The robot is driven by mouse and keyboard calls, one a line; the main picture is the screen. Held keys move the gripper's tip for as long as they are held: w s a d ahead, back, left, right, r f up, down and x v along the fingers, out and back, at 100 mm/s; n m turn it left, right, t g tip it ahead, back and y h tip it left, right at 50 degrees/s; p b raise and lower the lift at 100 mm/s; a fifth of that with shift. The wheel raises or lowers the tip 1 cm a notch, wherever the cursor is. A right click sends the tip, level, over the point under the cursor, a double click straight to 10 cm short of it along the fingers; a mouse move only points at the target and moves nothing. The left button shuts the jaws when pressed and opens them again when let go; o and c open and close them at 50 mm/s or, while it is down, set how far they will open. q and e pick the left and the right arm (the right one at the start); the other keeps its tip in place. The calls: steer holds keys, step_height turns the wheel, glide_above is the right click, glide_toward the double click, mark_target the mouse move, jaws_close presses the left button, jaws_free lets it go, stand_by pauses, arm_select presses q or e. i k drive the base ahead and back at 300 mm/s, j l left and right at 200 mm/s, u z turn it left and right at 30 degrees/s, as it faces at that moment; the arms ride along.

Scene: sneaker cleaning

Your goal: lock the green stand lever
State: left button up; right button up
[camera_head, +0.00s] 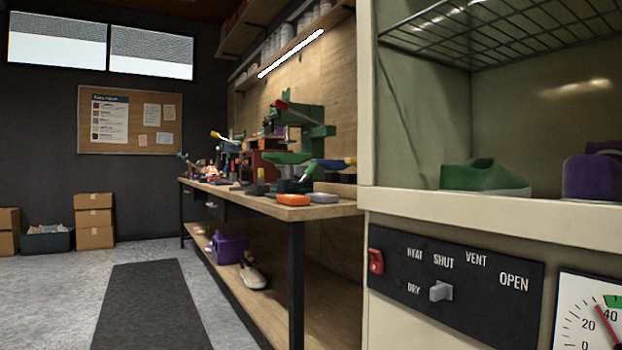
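A green stand-like fixture (312,128) rises at the back of the workbench (290,212), with a small red part (282,104) at its upper left. Lower and nearer on the bench is a green flat-topped piece (287,158) on a dark support. It is too small to tell which part is the green stand lever or how it is set. Neither of my grippers shows in the head view.
A cream cabinet (490,220) fills the right side. A green shoe (484,177) and a purple shoe (592,178) sit inside it. Its front has a switch panel (455,275). The floor by the dark mat (150,300) is clear.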

mark_target(299, 185)
steer(key=i+j+z, duration=0.6)
steer(key=j+z, duration=0.25)
steer(key=j, duration=0.15)
steer(key=i+j+z, duration=0.2)
steer(key=j+z, duration=0.2)
steer(key=j, duration=0.2)
steer(key=j+z, duration=0.4)
steer(key=j, duration=0.25)
steer(key=j+z, duration=0.45)
steer(key=j, duration=0.25)
steer(key=k+j+z, duration=0.1)
steer(key=j+z, duration=0.3)
steer(key=j, duration=0.25)
